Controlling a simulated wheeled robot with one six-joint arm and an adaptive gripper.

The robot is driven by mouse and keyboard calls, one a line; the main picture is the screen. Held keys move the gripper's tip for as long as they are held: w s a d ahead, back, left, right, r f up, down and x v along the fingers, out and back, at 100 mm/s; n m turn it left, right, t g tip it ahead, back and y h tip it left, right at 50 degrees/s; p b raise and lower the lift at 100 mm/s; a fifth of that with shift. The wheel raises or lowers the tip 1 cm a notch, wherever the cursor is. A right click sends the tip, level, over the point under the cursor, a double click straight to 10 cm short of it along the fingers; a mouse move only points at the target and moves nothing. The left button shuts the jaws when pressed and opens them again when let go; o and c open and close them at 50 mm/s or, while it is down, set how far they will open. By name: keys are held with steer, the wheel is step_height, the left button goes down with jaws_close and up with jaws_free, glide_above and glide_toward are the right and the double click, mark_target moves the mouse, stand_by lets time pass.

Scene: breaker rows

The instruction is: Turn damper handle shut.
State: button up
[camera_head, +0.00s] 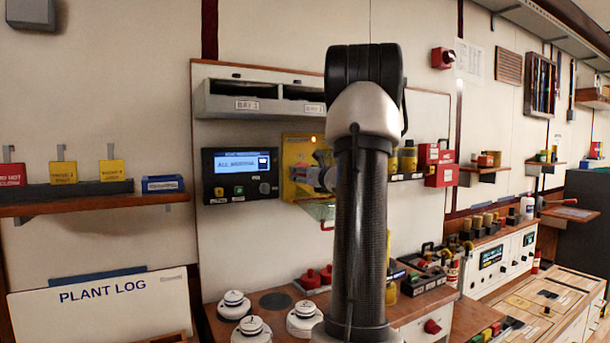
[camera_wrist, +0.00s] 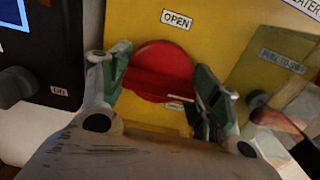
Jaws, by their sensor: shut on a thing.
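The damper handle (camera_wrist: 158,72) is a red round knob with a raised grip bar on a yellow plate (camera_wrist: 222,22), seen in the wrist view. The bar lies roughly across the picture, tilted slightly down to the right. An OPEN label (camera_wrist: 177,19) sits above it, and a second label below is mostly hidden. My gripper (camera_wrist: 163,80) has one finger at each side of the red handle and is shut on it. In the head view the yellow plate (camera_head: 296,150) shows beside my arm, which hides the handle.
A dark panel with a lit screen (camera_head: 240,162) stands just left of the plate. In the wrist view a yellowish box (camera_wrist: 272,80) with a dark knob and a reddish lever is close on the right. White-capped round objects (camera_head: 234,303) stand on the bench below.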

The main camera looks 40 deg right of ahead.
steer(key=shift+f, duration=0.1)
stand_by(0.3)
steer(key=o, duration=1)
steer(key=v, duration=1.2)
steer(key=shift+s, duration=0.15)
